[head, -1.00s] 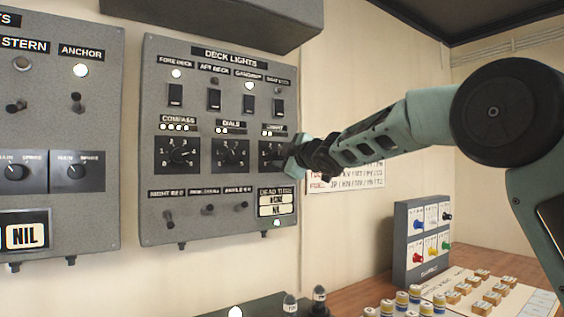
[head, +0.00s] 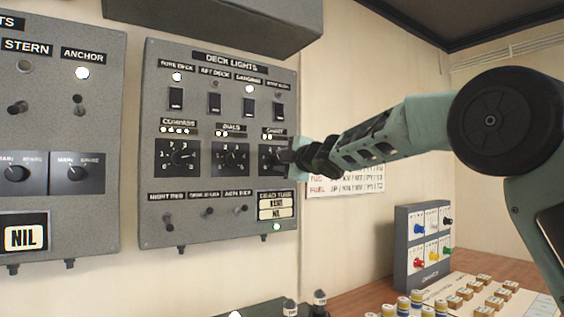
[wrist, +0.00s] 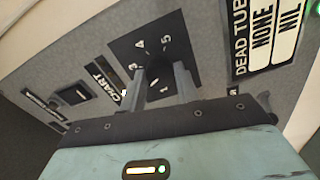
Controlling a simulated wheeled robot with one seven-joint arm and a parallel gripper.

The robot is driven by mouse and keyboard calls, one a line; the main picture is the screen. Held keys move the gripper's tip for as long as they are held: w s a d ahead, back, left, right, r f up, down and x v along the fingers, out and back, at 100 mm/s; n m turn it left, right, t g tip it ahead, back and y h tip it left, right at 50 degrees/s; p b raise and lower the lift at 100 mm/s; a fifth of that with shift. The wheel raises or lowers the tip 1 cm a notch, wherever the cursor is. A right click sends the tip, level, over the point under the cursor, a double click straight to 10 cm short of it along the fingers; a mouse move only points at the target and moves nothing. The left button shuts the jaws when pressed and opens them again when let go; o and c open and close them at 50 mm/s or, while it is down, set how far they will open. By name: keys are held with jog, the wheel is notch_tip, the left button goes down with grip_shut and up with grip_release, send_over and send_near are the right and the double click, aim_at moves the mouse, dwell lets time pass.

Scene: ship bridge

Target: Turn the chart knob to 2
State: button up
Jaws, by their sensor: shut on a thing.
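The chart knob's black dial plate (head: 266,169) is the rightmost of three dials on the deck lights panel, under the CHART label (head: 273,131). My gripper (head: 290,156) is at this dial and hides its right part. In the wrist view the dial plate (wrist: 125,46) shows the numerals 3, 4, 5 and 1, and the CHART label (wrist: 103,86) is to its left. My gripper's two fingers (wrist: 161,76) are shut on the knob at the dial's middle. The knob and its pointer are mostly hidden between the fingers, so its setting cannot be read.
The compass dial (head: 177,157) and the dials knob (head: 230,159) sit to the left on the same panel (head: 150,95). The DEAD TUBE display (head: 277,206) and several toggles are below. A grey box with coloured knobs (head: 423,245) stands on the desk at right.

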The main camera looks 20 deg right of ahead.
jog(key=o, duration=1)
jog(key=shift+f, duration=0.1)
jog(key=shift+c, duration=0.2)
jog(key=b+v, duration=0.2)
jog(key=v, duration=1.5)
jog(key=shift+s, duration=0.2)
